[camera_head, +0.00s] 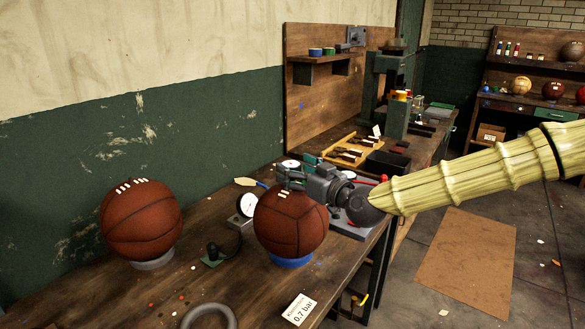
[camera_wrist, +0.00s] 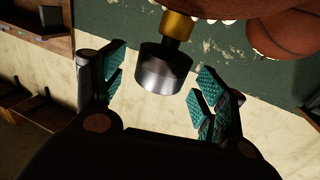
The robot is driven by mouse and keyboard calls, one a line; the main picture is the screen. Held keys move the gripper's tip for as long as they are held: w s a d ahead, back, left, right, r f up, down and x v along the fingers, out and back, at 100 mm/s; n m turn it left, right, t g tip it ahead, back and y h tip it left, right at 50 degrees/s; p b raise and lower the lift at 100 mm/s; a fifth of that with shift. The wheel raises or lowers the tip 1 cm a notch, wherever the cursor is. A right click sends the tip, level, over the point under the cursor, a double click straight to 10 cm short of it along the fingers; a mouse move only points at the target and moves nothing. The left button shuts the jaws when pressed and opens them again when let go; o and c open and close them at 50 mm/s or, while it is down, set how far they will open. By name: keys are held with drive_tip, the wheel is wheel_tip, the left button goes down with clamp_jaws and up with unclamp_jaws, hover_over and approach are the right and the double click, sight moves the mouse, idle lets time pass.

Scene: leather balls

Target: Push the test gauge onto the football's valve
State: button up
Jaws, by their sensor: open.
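A brown laced ball (camera_head: 291,222) sits on a blue ring at the bench's front; another (camera_head: 141,220) sits on a grey ring to its left. I cannot tell by look which is the football. My gripper (camera_head: 284,176) is above and behind the blue-ring ball. In the wrist view it is open (camera_wrist: 158,88), teal pads apart. A steel cylinder with a brass neck (camera_wrist: 165,70), perhaps the test gauge, shows between the pads, with gaps at both sides. Its brass end meets the ball's edge in the picture; whether they touch, I cannot tell. The valve is not visible.
A white dial on a grey block (camera_head: 247,206) stands between the balls. A black fitting (camera_head: 213,250), a dark ring (camera_head: 209,317) and a "0.7 bar" card (camera_head: 299,310) lie nearer. A wooden tool tray (camera_head: 345,153) is behind my gripper.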

drive_tip(key=v, duration=1)
drive_tip(key=shift+s+d, duration=0.1)
